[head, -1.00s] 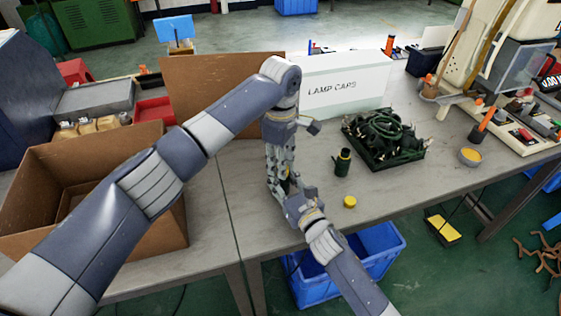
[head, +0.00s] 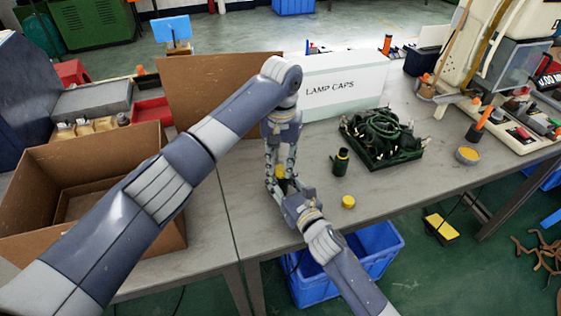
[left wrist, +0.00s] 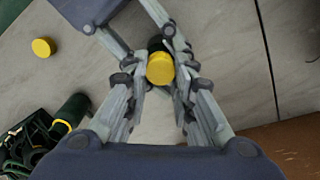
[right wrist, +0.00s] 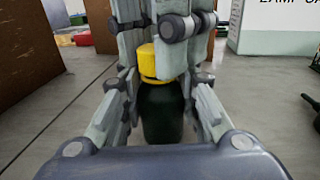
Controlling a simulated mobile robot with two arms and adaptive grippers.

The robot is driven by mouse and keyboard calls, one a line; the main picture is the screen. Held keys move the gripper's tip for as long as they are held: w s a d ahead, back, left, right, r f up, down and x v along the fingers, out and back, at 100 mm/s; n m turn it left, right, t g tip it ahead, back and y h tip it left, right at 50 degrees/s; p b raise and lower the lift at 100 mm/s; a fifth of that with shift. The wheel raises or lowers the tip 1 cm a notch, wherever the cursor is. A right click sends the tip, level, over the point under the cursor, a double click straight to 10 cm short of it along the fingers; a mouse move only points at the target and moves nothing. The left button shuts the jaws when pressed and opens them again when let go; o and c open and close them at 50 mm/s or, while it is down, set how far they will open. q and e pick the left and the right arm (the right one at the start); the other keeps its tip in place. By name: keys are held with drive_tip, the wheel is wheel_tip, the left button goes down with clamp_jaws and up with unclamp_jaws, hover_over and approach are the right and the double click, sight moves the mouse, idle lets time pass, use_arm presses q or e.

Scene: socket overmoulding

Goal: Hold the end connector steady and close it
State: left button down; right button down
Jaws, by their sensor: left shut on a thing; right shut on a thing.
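The end connector has a dark green body (right wrist: 163,112) and a yellow cap (right wrist: 148,62) on its top. It stands upright between my two grippers. My left gripper (head: 281,172) reaches down from above and is shut on the yellow cap, which also shows between its fingers in the left wrist view (left wrist: 160,68). My right gripper (head: 284,187) comes in from the front, low over the table, and is shut around the green body. The fingers hide much of the connector in the head view, and the seam between cap and body is not clear.
A second green connector (head: 340,162) stands to the right, with a loose yellow cap (head: 348,202) near the table's front edge. Behind are a green crate (head: 377,161) of cabled parts and a white lamp caps box (head: 345,88). An open cardboard box (head: 150,216) is at left.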

use_arm(q)
drive_tip(key=shift+w+d+r, duration=0.15)
drive_tip(key=c, duration=1.4)
unclamp_jaws()
drive_tip(key=shift+o, duration=0.2)
drive_tip(key=shift+r, duration=2.15)
drive_tip(key=shift+c, duration=0.3)
